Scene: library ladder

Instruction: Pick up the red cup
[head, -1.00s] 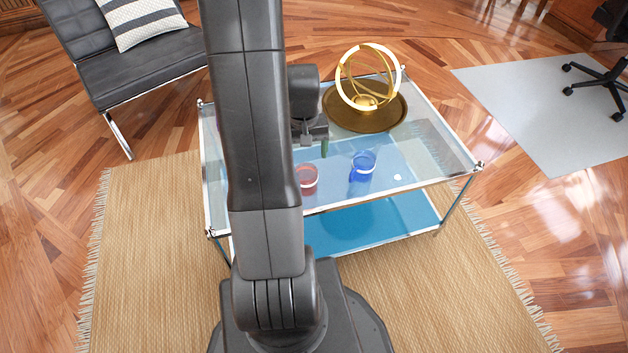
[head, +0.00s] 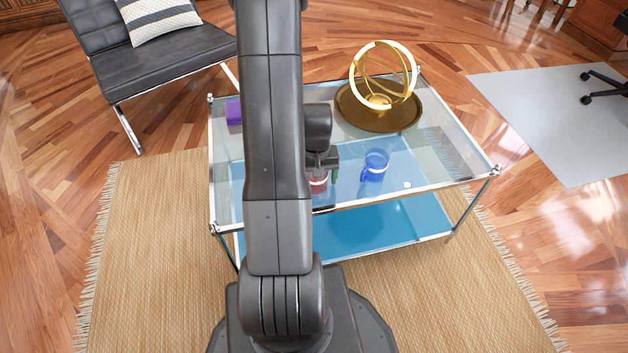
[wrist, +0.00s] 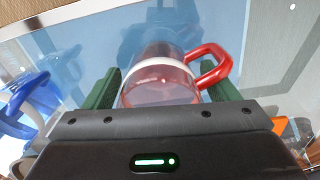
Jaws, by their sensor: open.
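The red cup (head: 318,182) is on the glass table top (head: 440,165), partly hidden by my gripper (head: 325,172) and arm. In the wrist view the red cup (wrist: 160,92) has a pale rim and a see-through reddish body, with its red handle pointing right. My gripper (wrist: 162,88) is open, with its green finger pads on either side of the cup. The right pad is close to the handle. I cannot tell whether either pad touches the cup.
A blue cup (head: 376,163) stands right of the red cup and shows at left in the wrist view (wrist: 28,108). A gold ring ornament (head: 384,75) sits on a round brown tray (head: 360,120) behind. A purple object (head: 234,111) is at the table's left. A chair (head: 150,60) stands behind left.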

